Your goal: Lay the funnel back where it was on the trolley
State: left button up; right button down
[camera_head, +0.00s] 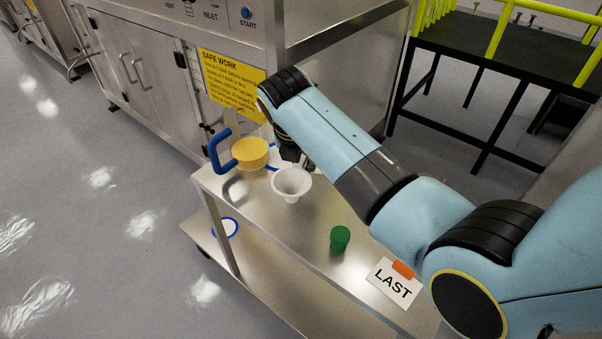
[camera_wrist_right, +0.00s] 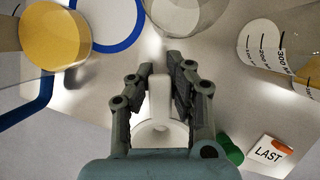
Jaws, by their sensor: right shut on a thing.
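The white funnel (camera_head: 292,185) is over the far part of the steel trolley top (camera_head: 285,225), wide mouth up in the head view. My right gripper (camera_head: 290,155) is at its far side. In the right wrist view the fingers of my right gripper (camera_wrist_right: 160,78) close around a narrow white part of the funnel (camera_wrist_right: 159,98), and its round body shows between them. I cannot tell whether the funnel touches the trolley top. My left gripper is not in view.
A blue-handled jug with yellow contents (camera_head: 250,151) stands left of the funnel, by a blue-rimmed white disc (camera_wrist_right: 110,20). A green cap (camera_head: 340,238) and a LAST card (camera_head: 394,284) are nearer. A graduated clear vessel (camera_wrist_right: 270,55) shows in the wrist view.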

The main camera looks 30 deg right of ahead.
aim_at(302, 172)
notch_tip(302, 172, down, 2)
jog(key=shift+f, duration=1.1)
jog(key=c, duration=1.6)
grip_release()
jog(key=o, duration=0.3)
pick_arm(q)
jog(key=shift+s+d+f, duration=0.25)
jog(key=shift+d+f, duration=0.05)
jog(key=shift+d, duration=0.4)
pick_arm(e)
jog(key=shift+o, duration=0.2)
